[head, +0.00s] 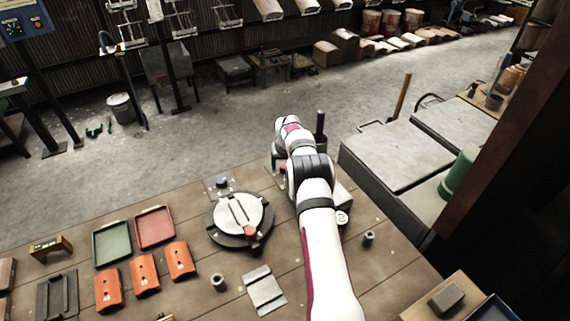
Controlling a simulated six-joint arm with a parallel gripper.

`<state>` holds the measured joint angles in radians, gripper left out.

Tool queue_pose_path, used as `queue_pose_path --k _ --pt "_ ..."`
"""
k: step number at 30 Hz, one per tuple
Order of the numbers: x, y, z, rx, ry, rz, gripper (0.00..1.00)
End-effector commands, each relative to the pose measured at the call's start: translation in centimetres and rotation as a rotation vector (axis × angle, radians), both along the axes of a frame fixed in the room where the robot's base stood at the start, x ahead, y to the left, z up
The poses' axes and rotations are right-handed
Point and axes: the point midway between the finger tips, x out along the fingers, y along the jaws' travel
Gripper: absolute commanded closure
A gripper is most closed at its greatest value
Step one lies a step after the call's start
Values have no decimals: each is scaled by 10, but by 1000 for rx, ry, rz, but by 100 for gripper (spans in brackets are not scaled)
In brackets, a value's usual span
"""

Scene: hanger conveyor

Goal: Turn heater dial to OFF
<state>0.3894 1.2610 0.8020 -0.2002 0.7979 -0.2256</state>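No thing in the head view can be clearly read as the heater dial. A small white round disc with a dark mark (342,218) shows just right of my arm, on a pale box partly hidden by the arm. I cannot tell whether either one is the dial, or read a setting. My arm reaches from the bottom edge over the bench. My gripper's fingers are hidden or too small to make out around the arm's far end.
A green tray (112,243), a red tray (155,228) and orange tiles (145,273) lie on the left. A metal plate (264,290) and small cylinders (369,238) sit nearer. An upright dark post (320,124) stands behind my arm. Grey cabinets (385,152) stand right.

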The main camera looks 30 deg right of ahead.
Motion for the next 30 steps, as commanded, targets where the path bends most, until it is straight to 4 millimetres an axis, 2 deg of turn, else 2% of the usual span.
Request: queue_pose_path --k 7,10,13,18,22,26,30 --pt "0 0 1 0 0 -1 26" --pt "-3 1 11 0 -2 -1 26" --pt "-11 4 33 -2 -3 -1 26" --pt "-31 12 85 -2 -5 0 26" --pt "-44 18 118 -1 -4 0 26" --pt "-53 21 138 -1 -3 0 26" --pt "-56 22 146 0 0 -1 26"
